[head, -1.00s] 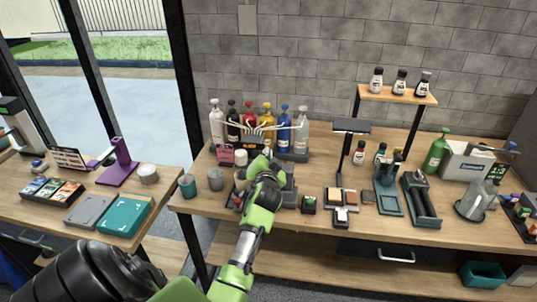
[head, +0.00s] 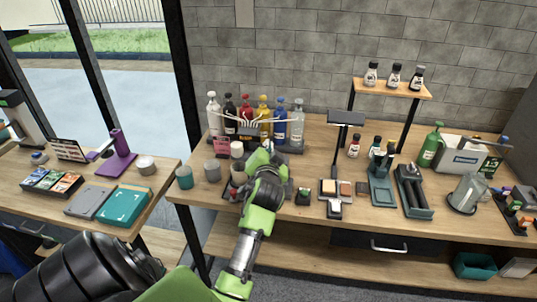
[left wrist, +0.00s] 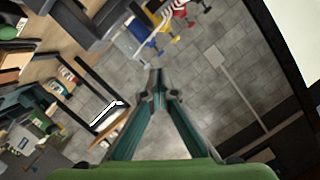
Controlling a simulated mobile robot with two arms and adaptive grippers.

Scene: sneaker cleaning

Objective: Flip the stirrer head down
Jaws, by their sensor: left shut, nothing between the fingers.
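My left gripper (head: 266,150) reaches over the middle of the workbench, behind its own green and black arm. The left wrist view shows its two teal fingers meeting at their dark tips (left wrist: 159,90), shut with nothing between them. I cannot clearly make out the stirrer head; my arm covers much of the equipment around the gripper in the head view. A dark grey body (left wrist: 88,28) lies near the top left of the left wrist view, apart from the fingertips; I cannot tell whether it is the stirrer. My right gripper is not in view.
A row of coloured bottles (head: 281,124) stands behind the gripper. Cups (head: 212,171) are to its left. A side table (head: 155,183) stands at left.

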